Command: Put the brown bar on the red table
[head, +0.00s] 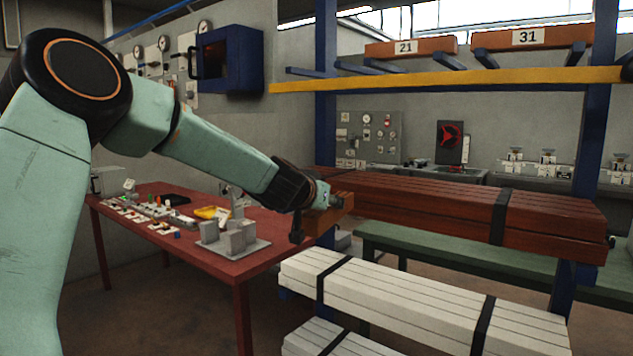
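The brown bar (440,206), a long bundle of red-brown beams with a black strap, lies level at the blue rack. My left gripper (318,212) is at its left end, with dark fingers overlapping that end. Whether they are closed on it cannot be told. The red table (190,237) stands left of the bar, beneath my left arm. A small dark piece at the bar's right end (612,242) may be part of my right gripper; too little shows to tell its state.
Grey blocks (234,237), a yellow item (212,212) and small parts occupy much of the red table. White beam bundles (420,300) lie below the bar. A blue post (326,100) and yellow rail (450,79) stand close by; a green table (470,255) is behind.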

